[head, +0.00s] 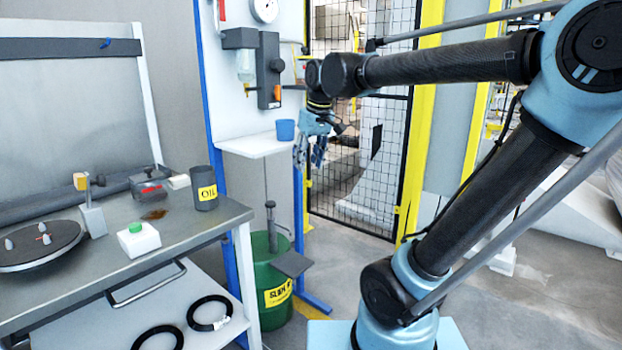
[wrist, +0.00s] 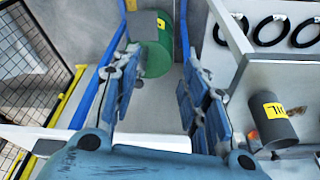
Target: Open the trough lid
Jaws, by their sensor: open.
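No part in view is clearly marked as the trough lid. A grey metal panel (head: 70,90) with a small blue piece near its top edge stands behind the bench at the left in the head view; I cannot tell whether it is the lid. My gripper (head: 314,152) hangs pointing down beside the white wall shelf, far to the right of that panel. In the wrist view its two blue padded fingers (wrist: 160,75) are spread apart with nothing between them. The green drum (wrist: 157,58) shows beyond the fingertips, below them.
The wall shelf (head: 255,145) holds a blue cup (head: 285,130). A mesh fence (head: 365,180) stands behind my gripper.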

